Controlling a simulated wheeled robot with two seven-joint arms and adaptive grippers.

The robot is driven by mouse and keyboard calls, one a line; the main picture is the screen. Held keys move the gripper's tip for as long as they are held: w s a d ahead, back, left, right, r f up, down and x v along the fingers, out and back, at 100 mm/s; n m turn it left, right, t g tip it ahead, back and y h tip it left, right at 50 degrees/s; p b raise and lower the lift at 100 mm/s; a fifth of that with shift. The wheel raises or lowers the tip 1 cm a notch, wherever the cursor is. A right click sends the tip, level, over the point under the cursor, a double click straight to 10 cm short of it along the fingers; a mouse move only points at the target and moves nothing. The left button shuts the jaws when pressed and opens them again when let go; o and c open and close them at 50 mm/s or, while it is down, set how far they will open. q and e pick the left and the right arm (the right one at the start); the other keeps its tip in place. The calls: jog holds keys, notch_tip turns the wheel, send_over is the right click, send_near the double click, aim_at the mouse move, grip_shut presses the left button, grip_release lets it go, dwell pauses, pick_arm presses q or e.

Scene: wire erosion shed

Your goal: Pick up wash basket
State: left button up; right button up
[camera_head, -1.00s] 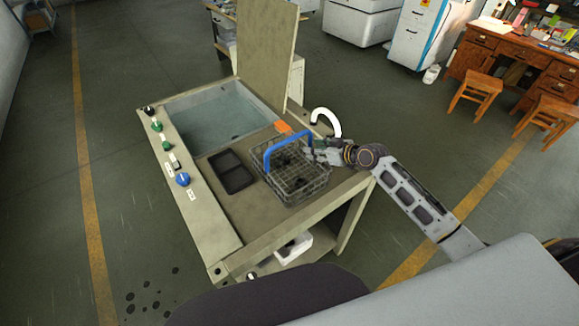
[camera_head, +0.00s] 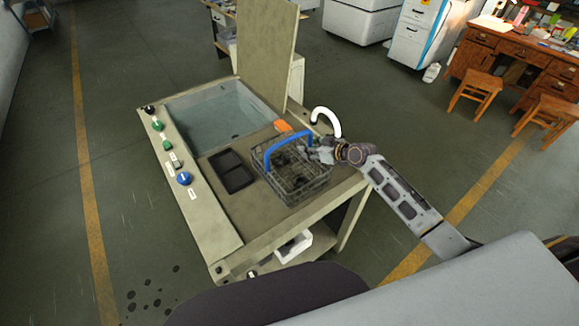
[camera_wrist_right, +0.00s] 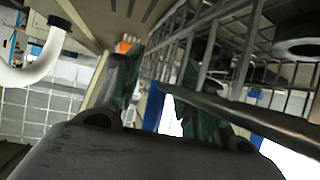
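The wash basket (camera_head: 300,181) is a grey wire basket with a blue arched handle (camera_head: 285,139). It stands on the right front part of the machine's worktop, with dark round items inside. My right gripper (camera_head: 314,149) is at the basket's right rear side, close to the right end of the handle. In the wrist view its two fingers (camera_wrist_right: 160,100) are apart. Part of the blue handle (camera_wrist_right: 153,107) shows in the gap, with light beside it, and the basket's wires lie close to the fingers. Contact cannot be made out. My left gripper is not in view.
A water-filled tank (camera_head: 215,116) and a raised panel (camera_head: 262,50) are behind the basket. A black tray (camera_head: 231,170) lies left of it. A white curved pipe (camera_head: 327,118) rises close behind my gripper. An orange item (camera_head: 282,126) lies behind the basket.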

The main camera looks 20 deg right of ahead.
grip_shut()
jog(key=shift+w+r, duration=0.1)
jog(key=shift+r, duration=0.1)
jog(key=shift+r, duration=0.1)
jog(key=shift+r, duration=0.4)
jog(key=shift+r+b, duration=0.5)
jog(key=shift+r, duration=4)
